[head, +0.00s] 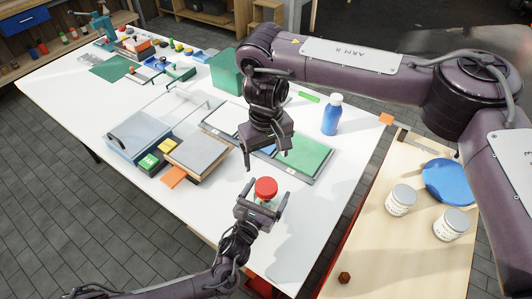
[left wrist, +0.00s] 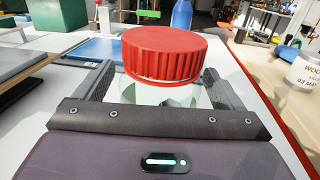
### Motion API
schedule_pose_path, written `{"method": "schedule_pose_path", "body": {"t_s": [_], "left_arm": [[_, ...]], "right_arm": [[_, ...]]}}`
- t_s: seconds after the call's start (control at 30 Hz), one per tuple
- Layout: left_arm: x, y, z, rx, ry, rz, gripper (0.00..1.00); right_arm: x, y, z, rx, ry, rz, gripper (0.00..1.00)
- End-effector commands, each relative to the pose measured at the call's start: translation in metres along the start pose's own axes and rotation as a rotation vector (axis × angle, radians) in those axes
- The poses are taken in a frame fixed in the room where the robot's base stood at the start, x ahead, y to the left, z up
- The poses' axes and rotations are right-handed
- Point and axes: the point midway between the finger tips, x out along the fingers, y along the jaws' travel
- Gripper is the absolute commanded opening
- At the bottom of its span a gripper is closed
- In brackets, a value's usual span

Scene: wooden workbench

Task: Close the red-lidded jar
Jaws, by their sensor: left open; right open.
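The jar with a red lid (head: 266,187) stands on the white table near its front edge. In the left wrist view the ribbed red lid (left wrist: 164,54) sits on top of the clear glass jar (left wrist: 155,95), with a thin pale line under its rim. I cannot tell whether it is screwed tight. My left gripper (head: 266,194) is open, its fingers on either side of the glass below the lid; its palm hides the jar's lower part. My right gripper (head: 265,158) is open and empty, pointing down above the table, behind the jar.
A blue bottle (head: 332,115) and a green-topped tray (head: 305,152) stand behind the jar. A grey box (head: 140,133) and stacked boards (head: 198,156) lie to the left. White jars (head: 401,200) and a blue disc (head: 447,181) are on the wooden side bench. The table right of the jar is clear.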

Motion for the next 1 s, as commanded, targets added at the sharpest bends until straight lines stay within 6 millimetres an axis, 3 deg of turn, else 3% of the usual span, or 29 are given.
{"method": "schedule_pose_path", "body": {"t_s": [0.17,0.53,1.0], "left_arm": [[-0.014,0.0,-0.002,-0.001,0.002,-0.001,0.9],[-0.071,0.0,-0.002,0.0,0.002,0.0,0.9],[-0.078,0.0,0.0,0.0,0.0,0.0,0.9]], "right_arm": [[0.001,0.0,0.0,0.0,0.0,0.0,0.81],[0.006,0.0,0.0,0.0,0.0,0.0,0.81],[0.007,0.0,0.0,0.0,0.0,0.0,0.81]]}}
